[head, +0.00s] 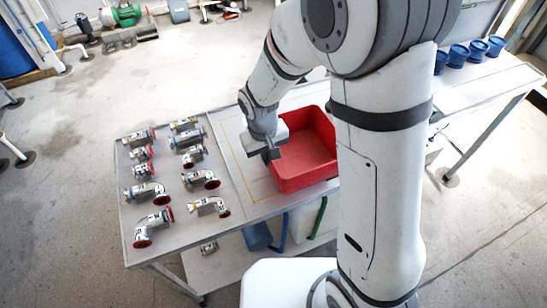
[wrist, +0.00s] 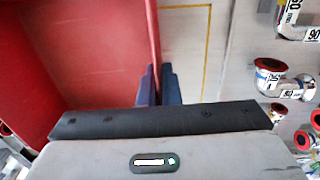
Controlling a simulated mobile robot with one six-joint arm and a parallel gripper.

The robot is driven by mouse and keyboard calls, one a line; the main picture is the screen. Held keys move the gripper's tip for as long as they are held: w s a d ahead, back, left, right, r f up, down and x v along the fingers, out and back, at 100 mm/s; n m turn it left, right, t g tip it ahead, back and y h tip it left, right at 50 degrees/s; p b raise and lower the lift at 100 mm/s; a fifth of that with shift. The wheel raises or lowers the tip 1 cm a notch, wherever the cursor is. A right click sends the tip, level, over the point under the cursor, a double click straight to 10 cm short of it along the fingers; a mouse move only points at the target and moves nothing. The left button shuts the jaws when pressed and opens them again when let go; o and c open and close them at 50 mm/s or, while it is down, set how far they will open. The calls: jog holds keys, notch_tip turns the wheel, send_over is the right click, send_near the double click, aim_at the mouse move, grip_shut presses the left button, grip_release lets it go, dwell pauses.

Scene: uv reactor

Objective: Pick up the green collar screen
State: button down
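Several metal pipe fittings stand in two rough columns on the grey table (head: 175,253). One fitting with a yellow band (head: 209,206) is at the front right of the group. A fitting with a blue band (head: 187,138) is at the back right. I cannot make out a green collar on any of them, so I cannot tell which is the green collar screen. My gripper (head: 272,154) hangs over the left edge of the red bin.
The red bin (head: 304,182) looks empty inside. A yellow-outlined area (head: 241,172) lies between bin and fittings. Fittings with red ends (wrist: 271,68) show at right in the wrist view. Blue cups (head: 458,56) stand on the table's far right. A blue container (head: 257,237) is below the table.

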jog(key=shift+d+f, duration=0.1)
jog(key=shift+f, duration=2)
jog(key=shift+f, duration=0.25)
jog(key=c, duration=1.6)
grip_release()
jog(key=shift+r, duration=0.1)
jog(key=shift+c, duration=0.2)
notch_tip(320, 180, up, 12)
jog(key=shift+s+a+r, duration=0.2)
jog(key=shift+s+a, duration=0.05)
jog(key=shift+a, duration=0.1)
